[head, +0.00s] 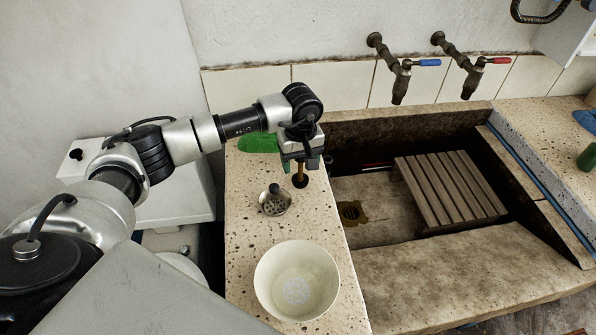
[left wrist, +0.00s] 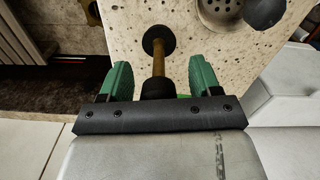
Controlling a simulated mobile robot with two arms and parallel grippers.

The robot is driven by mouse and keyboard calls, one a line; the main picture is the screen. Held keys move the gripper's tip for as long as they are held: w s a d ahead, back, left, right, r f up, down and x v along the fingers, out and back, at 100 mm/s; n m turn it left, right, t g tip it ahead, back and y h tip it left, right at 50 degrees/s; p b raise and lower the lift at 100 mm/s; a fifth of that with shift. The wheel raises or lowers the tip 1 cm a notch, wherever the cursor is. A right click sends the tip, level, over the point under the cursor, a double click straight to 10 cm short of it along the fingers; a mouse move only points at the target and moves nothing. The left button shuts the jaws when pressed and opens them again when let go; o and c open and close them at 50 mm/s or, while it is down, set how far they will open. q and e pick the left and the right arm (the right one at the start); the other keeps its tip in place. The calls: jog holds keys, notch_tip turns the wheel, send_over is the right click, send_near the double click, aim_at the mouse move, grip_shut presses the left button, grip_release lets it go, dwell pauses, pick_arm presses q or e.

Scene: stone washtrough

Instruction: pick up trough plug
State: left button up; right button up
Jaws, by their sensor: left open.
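The trough plug (head: 300,180) stands on the speckled stone ledge left of the basin, with a dark round foot and a brass-brown stem. In the left wrist view the plug (left wrist: 159,62) shows its stem and a dark top end between my green fingers. My left gripper (head: 302,162) is open above the plug and hides its upper part in the head view. In the left wrist view, the gripper (left wrist: 161,80) has its fingers on either side of the stem, with visible gaps. My right gripper is not in view.
A metal strainer with a dark knob (head: 275,205) sits close by on the ledge (head: 240,235). A pale bowl (head: 297,280) stands in front, and a green item (head: 258,143) lies behind. The trough (head: 400,255) holds a slatted wooden board (head: 450,188). Two taps (head: 402,75) are above.

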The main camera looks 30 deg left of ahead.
pick_arm(q)
jog(key=c, duration=1.1)
jog(key=shift+r, duration=0.15)
